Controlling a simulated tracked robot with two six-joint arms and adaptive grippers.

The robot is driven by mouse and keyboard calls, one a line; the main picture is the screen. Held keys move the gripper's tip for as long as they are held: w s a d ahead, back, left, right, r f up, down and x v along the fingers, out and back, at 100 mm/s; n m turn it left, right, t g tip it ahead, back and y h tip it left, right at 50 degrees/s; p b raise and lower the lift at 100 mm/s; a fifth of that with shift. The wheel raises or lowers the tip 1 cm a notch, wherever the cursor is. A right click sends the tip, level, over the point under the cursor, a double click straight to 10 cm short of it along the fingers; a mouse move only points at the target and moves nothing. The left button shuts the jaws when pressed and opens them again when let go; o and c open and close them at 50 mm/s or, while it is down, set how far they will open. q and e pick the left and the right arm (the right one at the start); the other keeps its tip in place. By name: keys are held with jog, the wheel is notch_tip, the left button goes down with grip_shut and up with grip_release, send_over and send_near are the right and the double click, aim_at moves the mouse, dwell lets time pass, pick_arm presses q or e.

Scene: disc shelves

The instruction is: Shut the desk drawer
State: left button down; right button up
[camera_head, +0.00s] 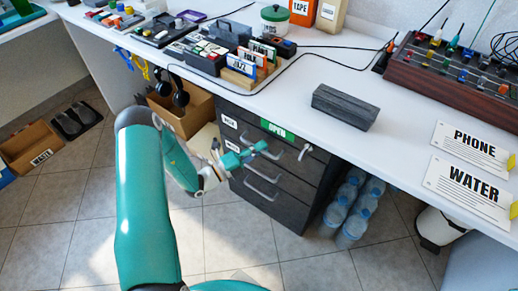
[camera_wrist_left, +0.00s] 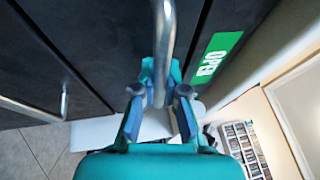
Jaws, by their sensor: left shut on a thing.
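The dark grey desk drawer unit (camera_head: 283,190) stands under the white desk, with silver bar handles on its fronts. The top drawer (camera_head: 240,132) carries a green OPEN label (camera_head: 277,129), which also shows in the left wrist view (camera_wrist_left: 217,58). My left gripper (camera_head: 258,149) is at the top drawer's handle (camera_head: 275,152). In the left wrist view its fingers (camera_wrist_left: 160,98) close around the end part of that silver bar (camera_wrist_left: 169,45). I cannot tell whether the drawer front stands out from the unit. My right gripper is not in view.
Water bottles (camera_head: 350,208) stand on the floor right of the drawers. A cardboard box (camera_head: 182,115) with headphones (camera_head: 180,92) hanging by it is to the left. A grey block (camera_head: 345,106) and PHONE and WATER signs (camera_head: 470,187) lie on the desk (camera_head: 405,125).

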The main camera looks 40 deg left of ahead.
pick_arm(q)
jog(key=shift+w+f, duration=0.1)
jog(key=shift+w, duration=0.05)
jog(key=c, duration=1.3)
grip_release()
jog(key=shift+w+f, duration=0.1)
jog(key=shift+o, duration=0.5)
jog(key=v, duration=1.2)
